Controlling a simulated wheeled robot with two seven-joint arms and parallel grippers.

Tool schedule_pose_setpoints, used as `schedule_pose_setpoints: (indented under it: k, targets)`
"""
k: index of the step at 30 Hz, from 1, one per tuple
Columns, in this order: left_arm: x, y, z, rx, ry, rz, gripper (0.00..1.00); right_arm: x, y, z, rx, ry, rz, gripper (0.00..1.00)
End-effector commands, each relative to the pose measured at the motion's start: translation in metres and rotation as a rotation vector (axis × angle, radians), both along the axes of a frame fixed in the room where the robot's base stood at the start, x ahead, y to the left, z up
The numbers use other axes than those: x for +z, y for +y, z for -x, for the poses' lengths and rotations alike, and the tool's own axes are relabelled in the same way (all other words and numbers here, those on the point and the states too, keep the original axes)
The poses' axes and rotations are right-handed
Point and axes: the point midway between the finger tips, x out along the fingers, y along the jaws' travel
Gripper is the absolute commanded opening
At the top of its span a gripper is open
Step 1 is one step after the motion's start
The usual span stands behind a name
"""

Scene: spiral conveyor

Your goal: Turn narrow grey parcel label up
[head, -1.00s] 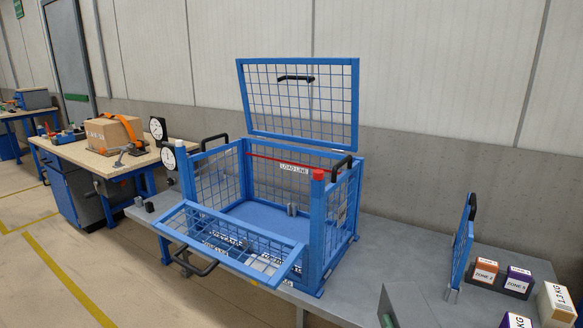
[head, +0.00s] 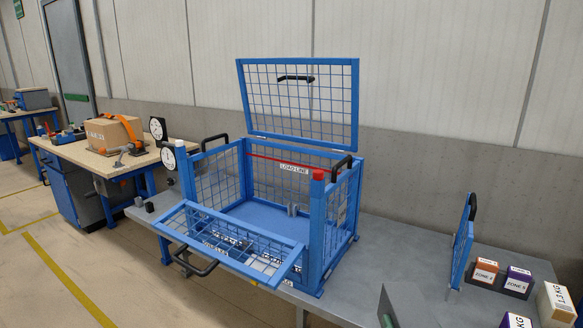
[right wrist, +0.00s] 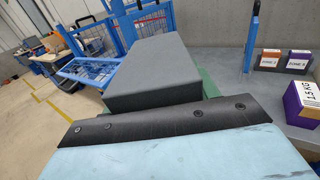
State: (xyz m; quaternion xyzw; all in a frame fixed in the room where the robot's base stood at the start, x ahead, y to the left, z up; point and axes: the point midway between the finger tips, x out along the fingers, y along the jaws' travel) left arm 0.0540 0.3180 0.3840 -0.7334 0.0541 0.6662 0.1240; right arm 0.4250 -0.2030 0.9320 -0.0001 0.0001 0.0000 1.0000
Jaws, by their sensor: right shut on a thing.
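The narrow grey parcel (right wrist: 155,70) is a plain dark grey block in the middle of the right wrist view. No label shows on its visible top and near faces; its other faces are hidden. My right gripper (right wrist: 158,118) is shut on it, with a black screwed strip and a pale blue part close to the camera. In the head view, only a thin dark piece at the bottom edge, right of centre, shows near where my right gripper is, and the parcel cannot be made out clearly. My left gripper is not in view.
An open blue mesh cage (head: 317,225) stands on the grey bench (head: 400,250), its lid raised and front flap lowered. At right are a blue mesh panel (head: 463,240), an orange box (head: 485,271), a purple box (head: 519,279) and a weight-marked box (head: 556,303).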

Motion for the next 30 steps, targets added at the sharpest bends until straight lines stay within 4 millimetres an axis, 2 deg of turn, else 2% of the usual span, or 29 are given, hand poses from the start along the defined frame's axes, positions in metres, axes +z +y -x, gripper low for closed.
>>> schedule_pose_setpoints:
  k: [4,20,25,30]
  targets:
    - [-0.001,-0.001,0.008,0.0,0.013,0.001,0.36,0.003,0.0,0.0,0.0,-0.006,-0.005,0.12]
    - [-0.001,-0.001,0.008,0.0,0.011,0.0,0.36,0.006,0.004,0.0,0.019,-0.009,0.0,0.12]
    - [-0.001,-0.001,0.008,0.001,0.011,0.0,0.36,0.02,0.022,0.002,0.115,-0.012,0.002,0.12]
    - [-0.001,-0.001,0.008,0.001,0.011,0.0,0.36,0.044,0.055,0.006,0.277,-0.014,0.004,0.12]
